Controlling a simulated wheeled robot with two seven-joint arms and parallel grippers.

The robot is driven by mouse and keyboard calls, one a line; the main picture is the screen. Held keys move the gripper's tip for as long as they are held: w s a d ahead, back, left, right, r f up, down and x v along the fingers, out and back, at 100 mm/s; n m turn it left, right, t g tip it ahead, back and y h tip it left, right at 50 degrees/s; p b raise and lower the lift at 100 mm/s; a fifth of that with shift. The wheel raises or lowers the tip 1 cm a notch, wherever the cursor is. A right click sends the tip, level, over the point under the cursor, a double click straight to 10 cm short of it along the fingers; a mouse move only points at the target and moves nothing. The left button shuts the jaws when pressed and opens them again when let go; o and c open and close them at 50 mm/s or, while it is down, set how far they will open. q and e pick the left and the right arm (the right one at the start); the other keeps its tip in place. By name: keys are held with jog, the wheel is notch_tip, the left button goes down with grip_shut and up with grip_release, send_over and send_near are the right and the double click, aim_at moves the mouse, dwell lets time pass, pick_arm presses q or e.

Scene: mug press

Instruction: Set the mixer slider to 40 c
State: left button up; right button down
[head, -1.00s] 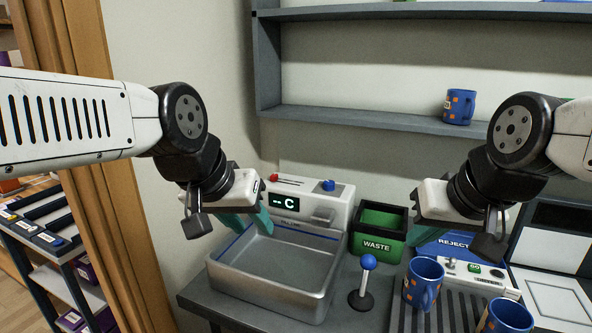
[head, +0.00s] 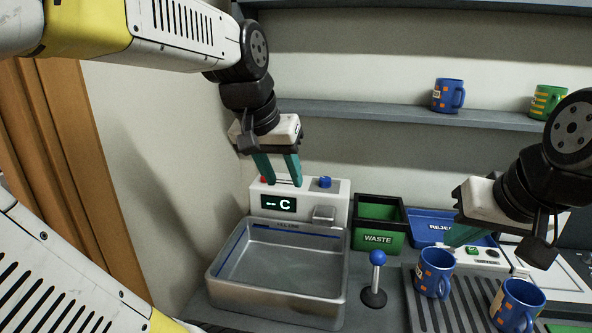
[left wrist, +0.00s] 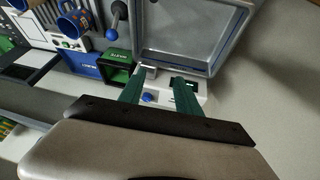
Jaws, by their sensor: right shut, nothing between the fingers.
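The white mixer unit (head: 338,205) stands behind the steel basin, and its dark display (head: 279,203) reads "-- C". A bit of the red slider knob (head: 264,180) shows at the left of the unit's top. The rest of the slider track is hidden by my left gripper (head: 279,181), which is open with its green fingers pointing down at the unit's top. I cannot tell whether a finger touches the slider. In the left wrist view both fingers (left wrist: 158,92) are apart over the unit, near the blue knob (left wrist: 148,98). My right gripper (head: 455,240) is shut and empty near the reject tray.
The steel basin (head: 225,283) is empty in front of the unit. A blue-topped lever (head: 377,258), a green waste bin (head: 378,225) and a blue reject tray (head: 428,218) stand to the right. Blue mugs (head: 433,275) stand on the ribbed rack. More mugs (head: 447,95) are on the shelf.

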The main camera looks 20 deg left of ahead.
pick_arm(q)
jog(key=w+a+r+g+y, duration=0.1)
jog(key=w+a+g, duration=0.35)
jog(key=w, duration=1.05)
jog(key=shift+n+g, duration=0.25)
jog(key=shift+n, duration=0.25)
jog(key=w+a+f, duration=0.2)
jog(key=w+a, duration=0.1)
jog(key=w+a+f, duration=0.1)
jog(key=w+a, duration=0.2)
jog(key=w, duration=0.1)
jog(key=w+a+f, duration=0.2)
jog(key=w+a, duration=0.1)
jog(key=shift+w+f, duration=0.25)
jog(key=shift+f, duration=0.1)
jog(key=shift+w+a+f, duration=0.1)
jog(key=shift+a+f, duration=0.1)
jog(key=shift+f, duration=0.35)
notch_tip(320, 180, down, 7)
jog(key=shift+r, duration=0.1)
jog(key=shift+c, duration=0.4)
grip_shut()
